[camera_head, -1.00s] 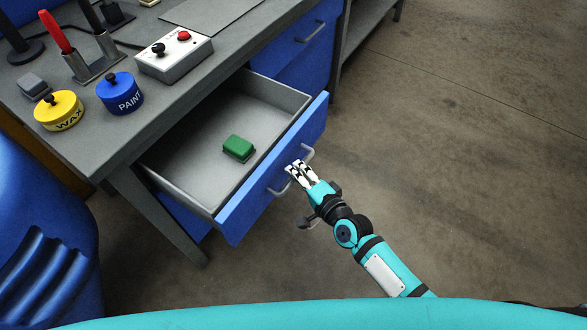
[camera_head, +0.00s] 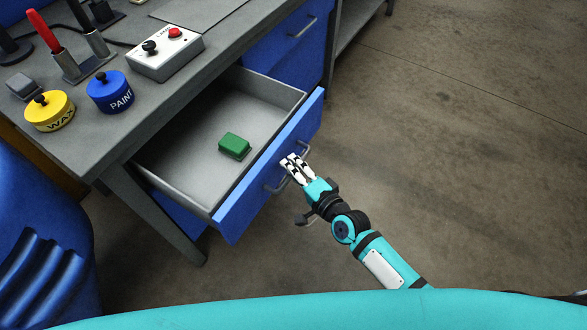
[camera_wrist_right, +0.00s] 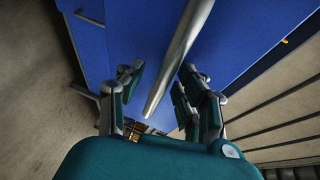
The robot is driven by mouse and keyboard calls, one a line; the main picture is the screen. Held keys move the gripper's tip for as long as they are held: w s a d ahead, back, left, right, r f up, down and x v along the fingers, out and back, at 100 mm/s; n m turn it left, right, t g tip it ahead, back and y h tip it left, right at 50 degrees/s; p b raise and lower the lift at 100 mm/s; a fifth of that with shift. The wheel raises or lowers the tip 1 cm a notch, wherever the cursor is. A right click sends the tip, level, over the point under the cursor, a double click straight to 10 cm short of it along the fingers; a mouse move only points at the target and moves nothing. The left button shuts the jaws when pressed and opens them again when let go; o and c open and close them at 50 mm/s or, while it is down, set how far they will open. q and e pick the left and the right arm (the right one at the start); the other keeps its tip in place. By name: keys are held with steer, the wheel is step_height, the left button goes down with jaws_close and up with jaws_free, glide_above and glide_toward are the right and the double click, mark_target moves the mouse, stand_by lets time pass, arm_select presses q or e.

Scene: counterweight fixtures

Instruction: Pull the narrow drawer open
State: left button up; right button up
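A blue-fronted drawer (camera_head: 308,112) under the workbench stands well open, with a grey inside and a green block (camera_head: 234,146) lying in it. Its grey bar handle (camera_head: 274,187) is on the front face. My right gripper (camera_head: 290,165) is at this handle. In the right wrist view the handle bar (camera_wrist_right: 178,58) runs between the two fingers of my right gripper (camera_wrist_right: 160,90), which stand apart with a visible gap beside the bar. The frames give no label saying which drawer is the narrow one. My left gripper is not in view.
Another blue drawer (camera_head: 285,45) with a handle is shut farther right. On the bench (camera_head: 150,105) stand a yellow WAX tin (camera_head: 50,112), a blue PAINT tin (camera_head: 110,92) and a switch box (camera_head: 165,55). A blue bin (camera_head: 45,235) is at left. The floor at right is clear.

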steer(key=v, duration=1.2)
steer(key=s+d+f+n+g+h+p, duration=0.1)
steer(key=s+d+f+n+g+h, duration=0.15)
steer(key=f, duration=0.55)
steer(key=s+d+f+n+g+h, duration=0.1)
steer(key=s+d+f+n, duration=0.1)
steer(key=d+f, duration=0.35)
steer(key=s+d+f+n+g+h+p, duration=0.1)
steer(key=s+f+n+h, duration=0.1)
steer(key=f, duration=0.8)
steer(key=s+d+f+n+g+h, duration=0.1)
steer(key=s+f+n+g, duration=0.1)
steer(key=s+f, duration=0.3)
steer(key=s+d+f+n+g+p, duration=0.1)
steer(key=s+f, duration=0.4)
steer(key=s, duration=0.7)
steer(key=s+d+f+n+g+h+p, duration=0.1)
steer(key=s+f+n+g, duration=0.3)
steer(key=s, duration=0.5)
steer(key=shift+d+f+g+h, duration=0.35)
steer(key=shift+d+f+g, duration=0.15)
steer(key=shift+d, duration=0.25)
